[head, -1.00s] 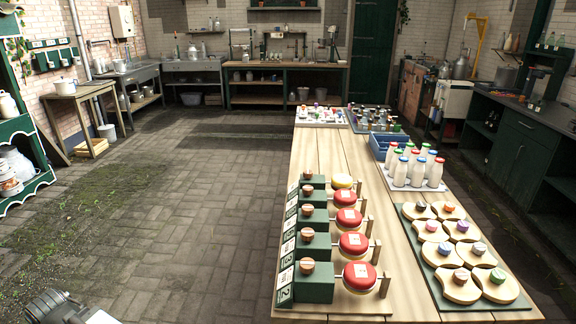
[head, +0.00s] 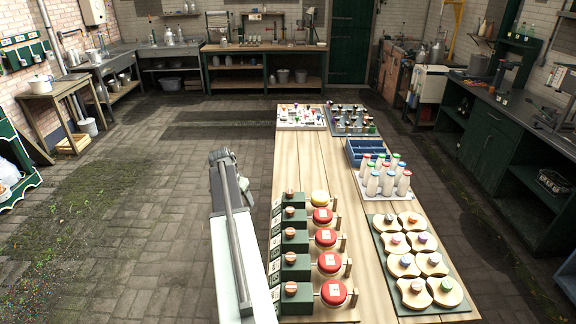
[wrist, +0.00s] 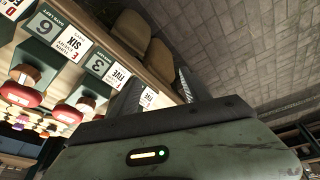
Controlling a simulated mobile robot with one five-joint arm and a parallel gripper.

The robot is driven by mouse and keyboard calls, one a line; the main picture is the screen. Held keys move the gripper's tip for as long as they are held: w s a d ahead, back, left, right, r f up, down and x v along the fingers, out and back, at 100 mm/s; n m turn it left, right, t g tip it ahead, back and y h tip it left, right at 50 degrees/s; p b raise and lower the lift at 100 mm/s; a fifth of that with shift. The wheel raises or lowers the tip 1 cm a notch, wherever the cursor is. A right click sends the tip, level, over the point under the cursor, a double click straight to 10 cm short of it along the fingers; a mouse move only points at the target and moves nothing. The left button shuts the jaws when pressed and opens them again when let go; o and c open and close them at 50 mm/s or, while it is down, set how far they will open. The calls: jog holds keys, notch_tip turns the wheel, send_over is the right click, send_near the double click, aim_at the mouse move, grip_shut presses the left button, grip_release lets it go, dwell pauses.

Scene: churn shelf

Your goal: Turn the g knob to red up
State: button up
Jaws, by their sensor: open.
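A row of several green blocks stands along the left edge of the wooden table (head: 300,160), each with a small copper-coloured knob on top and a round disc beside it. I cannot tell which one is g. In the wrist view the blocks carry white letter and number labels, such as a label with E and SIX (wrist: 72,44), and red discs (wrist: 68,113) show at left. My gripper (head: 222,160) is open and empty, left of the row and apart from it.
Milk bottles (head: 385,178) with coloured caps stand behind at right, near a blue crate (head: 357,158). A green board (head: 375,232) with several wooden pieces lies to the right of the row.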

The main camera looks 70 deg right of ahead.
aim_at(289, 191)
jog(key=s+d+r+m+g+p, duration=0.1)
jog(key=s+d+r+m+p, duration=0.4)
jog(key=s+d, duration=0.75)
jog(key=shift+n, duration=0.5)
jog(key=b+x, duration=0.2)
jog(key=b, duration=0.1)
jog(key=b+x, duration=0.5)
jog(key=b, duration=0.2)
jog(key=shift+s+a+f, duration=0.1)
jog(key=shift+a+f, duration=0.15)
jog(key=shift+r, duration=0.1)
